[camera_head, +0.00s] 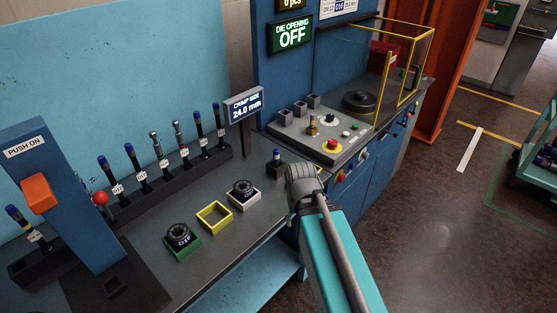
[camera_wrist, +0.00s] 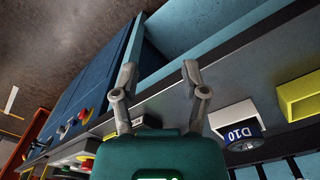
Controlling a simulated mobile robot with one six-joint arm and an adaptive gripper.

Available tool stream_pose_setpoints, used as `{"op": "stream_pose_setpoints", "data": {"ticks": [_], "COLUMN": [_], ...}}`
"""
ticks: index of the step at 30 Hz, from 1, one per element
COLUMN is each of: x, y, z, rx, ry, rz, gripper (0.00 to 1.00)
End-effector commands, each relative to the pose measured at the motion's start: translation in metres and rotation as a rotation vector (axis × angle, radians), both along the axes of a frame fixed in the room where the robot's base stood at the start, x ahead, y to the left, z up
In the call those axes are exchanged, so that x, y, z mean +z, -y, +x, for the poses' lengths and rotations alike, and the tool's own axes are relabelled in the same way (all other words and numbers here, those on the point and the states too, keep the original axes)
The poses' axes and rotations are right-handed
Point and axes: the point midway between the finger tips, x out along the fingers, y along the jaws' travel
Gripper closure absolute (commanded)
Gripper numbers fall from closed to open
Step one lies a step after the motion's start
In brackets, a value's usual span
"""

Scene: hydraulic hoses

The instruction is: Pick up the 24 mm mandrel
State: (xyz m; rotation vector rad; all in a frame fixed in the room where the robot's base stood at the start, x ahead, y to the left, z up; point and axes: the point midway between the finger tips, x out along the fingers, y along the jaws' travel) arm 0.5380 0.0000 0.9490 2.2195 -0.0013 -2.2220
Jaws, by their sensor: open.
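Several mandrels (camera_head: 166,161) with blue or grey tops and white tags stand upright in a black rack along the back of the bench. Their tag numbers are too small to read. In the head view my wrist hides the fingers.
A display (camera_head: 246,105) reads crimp size 24.0 mm. Die rings sit in green (camera_head: 182,240) and white (camera_head: 243,193) trays, with an empty yellow tray (camera_head: 214,216) between. The control panel (camera_head: 320,130) stands right of my wrist. Open floor lies at right.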

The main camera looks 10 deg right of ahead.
Motion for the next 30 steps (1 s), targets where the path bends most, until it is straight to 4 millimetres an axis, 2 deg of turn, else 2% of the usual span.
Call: {"op": "stream_pose_setpoints", "data": {"ticks": [7,9,15,17,23,30], "x": [0.000,0.000,0.001,0.001,0.005,0.020], "y": [0.000,0.000,0.000,-0.006,-0.007,-0.014], "z": [0.000,0.000,0.008,0.013,0.041,0.090], "rx": [0.000,0.001,0.058,0.105,0.346,0.774], "ry": [0.000,0.000,0.007,0.011,0.021,-0.010], "rz": [0.000,-0.001,-0.029,-0.050,-0.177,-0.410], "gripper": [0.43,0.30,0.29,0.29,0.29,0.29]}}
